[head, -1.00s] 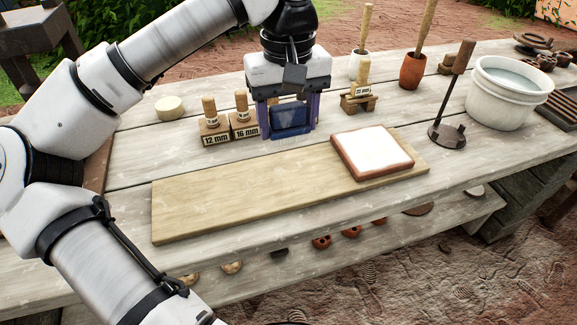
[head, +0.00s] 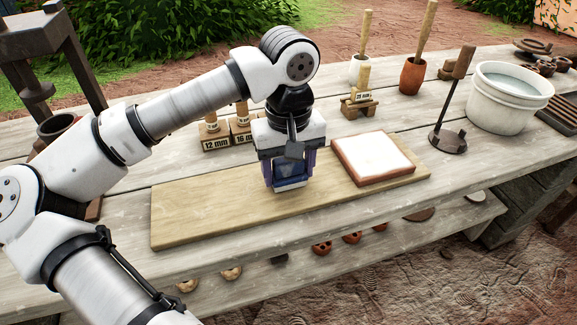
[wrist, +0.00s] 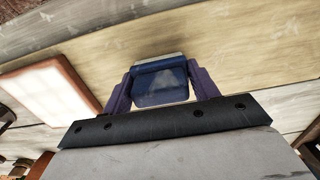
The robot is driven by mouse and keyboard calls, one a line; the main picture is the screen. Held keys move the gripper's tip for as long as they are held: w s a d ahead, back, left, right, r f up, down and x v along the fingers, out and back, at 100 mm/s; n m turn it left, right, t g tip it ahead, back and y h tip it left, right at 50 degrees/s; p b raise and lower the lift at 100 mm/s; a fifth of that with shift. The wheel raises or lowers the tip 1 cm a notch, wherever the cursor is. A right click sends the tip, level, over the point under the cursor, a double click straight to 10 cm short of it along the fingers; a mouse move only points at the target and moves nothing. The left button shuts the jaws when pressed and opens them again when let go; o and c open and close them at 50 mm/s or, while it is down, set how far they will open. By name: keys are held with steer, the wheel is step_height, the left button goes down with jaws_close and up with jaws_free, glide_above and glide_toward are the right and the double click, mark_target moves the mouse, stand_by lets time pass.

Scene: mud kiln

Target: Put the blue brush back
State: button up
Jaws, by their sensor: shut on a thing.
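My gripper (head: 290,185) is over the middle of the long wooden board (head: 190,215), left of the white-topped slab. Its purple fingers are shut on a dark blue, blocky thing (head: 292,170), which also shows between the fingers in the wrist view (wrist: 160,84). That thing has a pale edge on one side; I see no bristles or handle on it, so I cannot confirm that it is the blue brush. I cannot tell whether it touches the board. No other blue brush shows. Wooden handles stand in a white cup (head: 358,72) and a terracotta cup (head: 412,78).
The white-topped slab (head: 345,172) lies on the board's right end. Labelled stamp blocks (head: 215,143) stand behind my gripper; another (head: 362,88) sits on a small stand. A dark tool (head: 447,138) and white bucket (head: 485,108) stand at right. The board's left part is clear.

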steer(key=shift+f, duration=0.25)
steer(key=o, duration=0.9)
steer(key=shift+r, duration=0.1)
steer(key=shift+o, duration=0.2)
steer(key=shift+r, duration=0.1)
step_height(320, 180, up, 12)
steer(key=shift+r+p, duration=0.1)
steer(key=shift+p, duration=0.4)
